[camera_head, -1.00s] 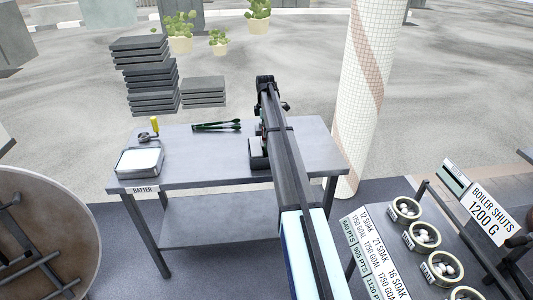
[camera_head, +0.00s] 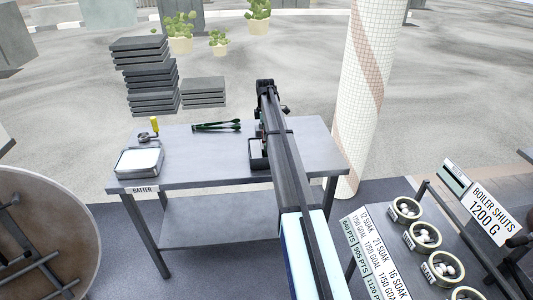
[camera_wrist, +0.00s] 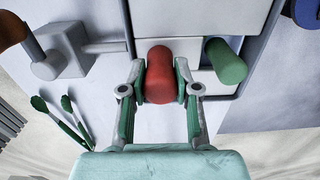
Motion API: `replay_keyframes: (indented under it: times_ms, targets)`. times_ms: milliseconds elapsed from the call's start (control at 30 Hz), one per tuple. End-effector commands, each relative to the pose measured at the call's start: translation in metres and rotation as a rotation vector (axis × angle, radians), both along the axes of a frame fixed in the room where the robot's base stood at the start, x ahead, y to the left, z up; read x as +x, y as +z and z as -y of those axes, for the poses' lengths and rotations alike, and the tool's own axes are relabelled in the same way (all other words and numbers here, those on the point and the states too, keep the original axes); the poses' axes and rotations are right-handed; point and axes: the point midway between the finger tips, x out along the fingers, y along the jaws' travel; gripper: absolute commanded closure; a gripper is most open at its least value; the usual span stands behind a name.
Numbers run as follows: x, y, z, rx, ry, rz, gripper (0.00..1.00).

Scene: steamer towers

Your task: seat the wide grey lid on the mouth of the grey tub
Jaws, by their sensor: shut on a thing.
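My gripper (camera_wrist: 160,82) is shut on an upright red handle (camera_wrist: 159,72) in the wrist view. I cannot tell clearly what the handle is fixed to; pale flat panels lie below it. A green handle (camera_wrist: 226,62) stands just right of it. A grey rim (camera_wrist: 267,35) runs along the right side of the panels. In the head view a dark grey box (camera_head: 257,163), likely the grey tub, sits on the table, partly hidden by my arm, with a pale inside showing. The wide grey lid cannot be told apart for sure. My gripper's fingers are hidden in the head view.
The table (camera_head: 200,178) also holds green tongs (camera_head: 217,125), a white-filled batter tray (camera_head: 139,161) and a yellow-handled tool (camera_head: 154,126). In the wrist view a grey block with a bar (camera_wrist: 66,50) is at left. A tiled pillar (camera_head: 365,100) stands right of the table.

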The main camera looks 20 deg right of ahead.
Motion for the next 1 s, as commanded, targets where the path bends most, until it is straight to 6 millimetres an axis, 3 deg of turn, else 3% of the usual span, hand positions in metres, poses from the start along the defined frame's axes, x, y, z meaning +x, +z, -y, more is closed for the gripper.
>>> replay_keyframes:
  times_ms: [567,600,633,667,1000]
  targets:
    - [0.0000,-0.0097,0.0000,0.000,0.000,0.000,1.00]
    - [0.0001,-0.0090,0.0000,0.000,0.000,0.000,0.55]
    - [0.0000,-0.0090,0.0000,0.000,0.000,0.000,0.45]
    - [0.0000,-0.0090,0.0000,0.000,0.000,0.000,0.40]
    - [-0.0001,-0.0092,0.0000,0.000,0.000,0.000,0.40]
